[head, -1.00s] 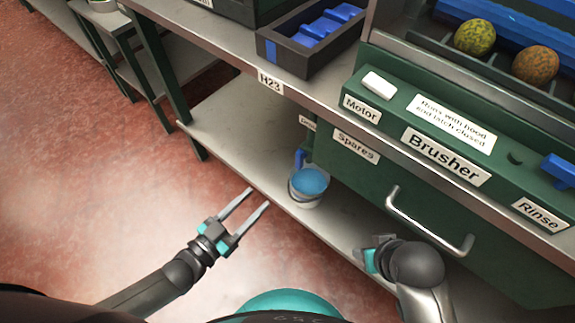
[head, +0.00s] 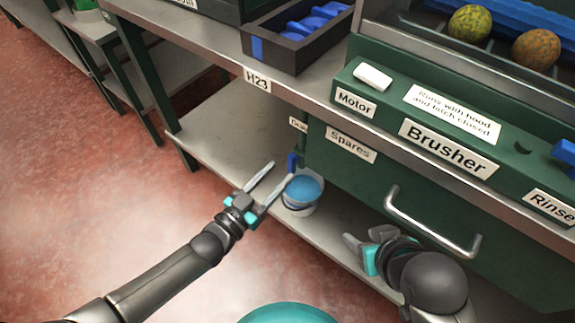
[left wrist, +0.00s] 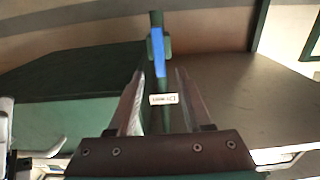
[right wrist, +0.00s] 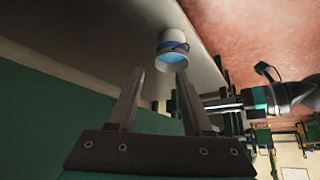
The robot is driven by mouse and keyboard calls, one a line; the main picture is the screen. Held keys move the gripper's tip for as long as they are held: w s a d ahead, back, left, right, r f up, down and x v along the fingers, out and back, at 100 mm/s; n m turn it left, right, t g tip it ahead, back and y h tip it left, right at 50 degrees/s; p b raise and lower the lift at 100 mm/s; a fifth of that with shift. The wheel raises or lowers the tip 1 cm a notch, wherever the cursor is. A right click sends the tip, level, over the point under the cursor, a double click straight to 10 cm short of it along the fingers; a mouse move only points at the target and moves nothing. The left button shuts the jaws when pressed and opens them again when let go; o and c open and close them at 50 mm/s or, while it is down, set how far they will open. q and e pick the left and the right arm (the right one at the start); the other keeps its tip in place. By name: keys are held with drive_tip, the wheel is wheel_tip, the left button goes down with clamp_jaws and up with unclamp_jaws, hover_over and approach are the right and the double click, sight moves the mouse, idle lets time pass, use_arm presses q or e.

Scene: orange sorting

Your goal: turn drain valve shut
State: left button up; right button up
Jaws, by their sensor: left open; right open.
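The drain valve's blue handle (head: 292,162) shows on the side of the green cabinet, just above a white bucket (head: 299,207) of blue liquid. In the left wrist view the blue handle (left wrist: 158,50) stands upright ahead of the fingers, with a small label (left wrist: 164,99) below it. My left gripper (head: 282,176) is open and empty, its fingertips close to the handle, apart from it as far as I can tell. My right gripper (head: 362,238) is open and empty, in front of the cabinet drawer. The bucket also shows in the right wrist view (right wrist: 172,42).
The green cabinet's drawer has a metal handle (head: 432,222). The worktop edge (head: 222,68) overhangs the lower shelf (head: 225,125). A dark tray with blue dividers (head: 297,35) sits on the worktop. Open red floor (head: 70,180) lies at the left.

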sight(289, 163)
use_arm(q)
drive_tip(key=shift+b+x, duration=0.55)
drive_tip(key=shift+x, duration=0.9)
drive_tip(key=shift+b+x, duration=0.3)
drive_tip(key=shift+x, duration=0.45)
use_arm(e)
drive_tip(key=shift+w+a+f+t+y, duration=0.1)
drive_tip(key=shift+w+a+t+y, duration=0.2)
drive_tip(key=shift+w+a+t, duration=0.25)
drive_tip(key=shift+w+a+r+t+y, duration=0.1)
drive_tip(key=shift+w+a+t+y, duration=0.3)
drive_tip(key=shift+a, duration=0.35)
drive_tip(key=shift+w+a+f+t+y, duration=0.1)
drive_tip(key=shift+w+a+t+y, duration=0.1)
drive_tip(key=shift+w+a+t, duration=0.35)
drive_tip(key=shift+s+a, duration=0.1)
drive_tip(key=shift+a, duration=0.05)
use_arm(q)
clamp_jaws()
